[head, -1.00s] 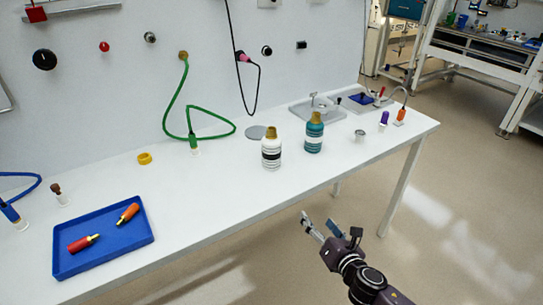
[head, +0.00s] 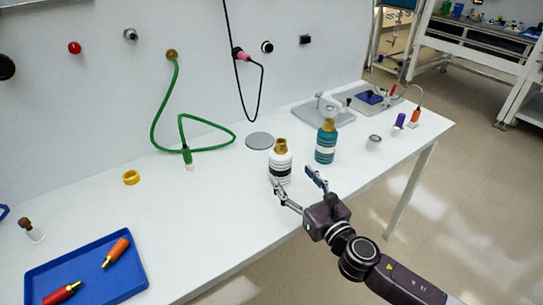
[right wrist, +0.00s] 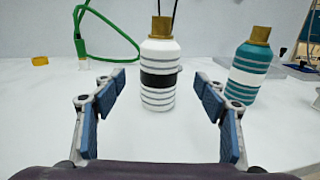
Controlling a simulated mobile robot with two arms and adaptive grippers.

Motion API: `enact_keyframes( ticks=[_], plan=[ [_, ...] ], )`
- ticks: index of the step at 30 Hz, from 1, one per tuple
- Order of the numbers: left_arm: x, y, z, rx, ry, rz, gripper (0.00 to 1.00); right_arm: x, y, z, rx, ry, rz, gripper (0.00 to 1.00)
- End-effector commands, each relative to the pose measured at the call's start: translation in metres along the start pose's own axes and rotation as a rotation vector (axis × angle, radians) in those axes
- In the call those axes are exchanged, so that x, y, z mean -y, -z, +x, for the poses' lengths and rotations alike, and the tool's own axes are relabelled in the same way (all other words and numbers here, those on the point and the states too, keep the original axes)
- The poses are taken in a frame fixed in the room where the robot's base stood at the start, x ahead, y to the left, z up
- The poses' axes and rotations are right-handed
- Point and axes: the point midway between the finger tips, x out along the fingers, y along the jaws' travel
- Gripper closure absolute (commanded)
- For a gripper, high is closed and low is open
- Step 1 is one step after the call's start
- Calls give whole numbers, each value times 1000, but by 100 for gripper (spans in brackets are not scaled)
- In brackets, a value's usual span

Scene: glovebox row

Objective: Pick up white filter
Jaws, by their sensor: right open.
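The white filter (head: 280,168) is a white bottle shape with a gold cap, a black band and thin grey rings. It stands upright on the white table. In the right wrist view the white filter (right wrist: 158,93) is centred between and beyond my fingers. My right gripper (head: 292,178) is open and empty at the near side of the filter, pointing at it. In the right wrist view its blue-padded fingers (right wrist: 159,82) stand apart on either side, with no visible contact. My left gripper is not in view.
A teal filter (head: 326,142) with a gold cap stands just right of the white one. A grey disc (head: 260,141) lies behind it. A green hose (head: 155,120) and yellow ring (head: 131,177) are to the left. A blue tray (head: 120,286) holds two connectors.

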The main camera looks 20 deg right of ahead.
Motion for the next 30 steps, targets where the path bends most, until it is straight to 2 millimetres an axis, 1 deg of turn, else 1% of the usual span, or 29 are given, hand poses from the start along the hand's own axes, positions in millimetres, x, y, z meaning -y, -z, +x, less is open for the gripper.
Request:
enact_keyframes(
  ticks=[2, 6, 11, 15, 18, 21, 24, 27, 30],
  plan=[
    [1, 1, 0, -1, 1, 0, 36, 0, 0, 2, 0, 0, 1, 34],
    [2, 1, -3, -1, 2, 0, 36, 0, -1, 15, 1, 2, 3, 34],
    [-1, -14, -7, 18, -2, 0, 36, 0, -1, 30, 0, 1, 3, 34],
    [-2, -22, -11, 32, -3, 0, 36, -1, -3, 49, 1, 2, 4, 34],
    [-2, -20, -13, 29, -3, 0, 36, -1, -2, 63, 0, 1, 4, 34],
    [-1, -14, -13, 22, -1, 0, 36, -1, -1, 73, 0, 2, 3, 34],
    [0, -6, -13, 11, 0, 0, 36, -1, 0, 78, -1, 1, 2, 34],
    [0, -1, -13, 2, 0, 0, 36, -1, 0, 78, -1, 0, 2, 34],
    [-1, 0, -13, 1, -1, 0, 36, -1, 0, 78, -1, 0, 2, 34]
  ],
)
